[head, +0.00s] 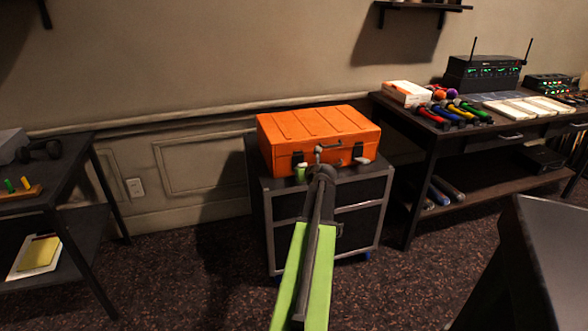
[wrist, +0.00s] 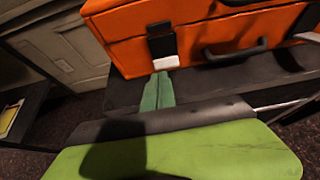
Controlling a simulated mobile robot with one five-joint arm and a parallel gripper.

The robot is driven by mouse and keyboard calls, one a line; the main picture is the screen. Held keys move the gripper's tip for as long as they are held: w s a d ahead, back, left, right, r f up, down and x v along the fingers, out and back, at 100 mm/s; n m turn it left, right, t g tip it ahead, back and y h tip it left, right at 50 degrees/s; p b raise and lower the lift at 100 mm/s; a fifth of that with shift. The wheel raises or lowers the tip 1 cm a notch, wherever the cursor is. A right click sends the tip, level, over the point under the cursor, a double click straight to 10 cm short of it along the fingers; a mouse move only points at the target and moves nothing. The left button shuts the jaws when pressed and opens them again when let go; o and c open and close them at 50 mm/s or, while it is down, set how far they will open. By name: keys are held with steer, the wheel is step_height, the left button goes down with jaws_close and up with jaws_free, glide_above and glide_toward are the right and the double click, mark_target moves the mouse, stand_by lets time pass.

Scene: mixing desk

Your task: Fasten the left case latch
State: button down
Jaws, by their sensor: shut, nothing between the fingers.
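The orange case (head: 318,132) sits lid down on top of a dark cabinet. Its left latch, a black plate (wrist: 161,45) with a pale tab (wrist: 166,62) at its lower end, is on the case front in the wrist view. My gripper (wrist: 160,80) is shut and empty, its green fingers pointing up at the tab from just below. I cannot tell whether the fingertips touch the tab. In the head view my gripper (head: 301,174) is in front of the case's left part, and my arm hides some of the front.
The case's black handle (wrist: 235,52) is right of the latch. A right latch with a pale tab (head: 362,161) is beyond it. The dark cabinet (head: 354,190) has a narrow bare front strip. A loaded desk (head: 400,102) stands right, a dark table (head: 65,178) left.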

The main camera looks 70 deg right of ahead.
mark_target(302, 165)
steer(key=shift+d+r+p, duration=0.55)
steer(key=shift+r+p, duration=0.15)
steer(key=shift+r, duration=0.2)
steer(key=shift+w+d+r+p, duration=0.35)
steer(key=shift+d+r+p, duration=0.2)
steer(key=shift+r+p, duration=0.1)
steer(key=shift+w+d+r+p, duration=0.3)
steer(key=shift+d+r+p, duration=0.25)
steer(key=shift+r+p, duration=0.05)
steer(key=shift+a+f, duration=0.1)
steer(key=shift+f, duration=0.05)
steer(key=shift+r+p, duration=0.7)
steer(key=shift+r, duration=0.15)
steer(key=shift+a, duration=0.1)
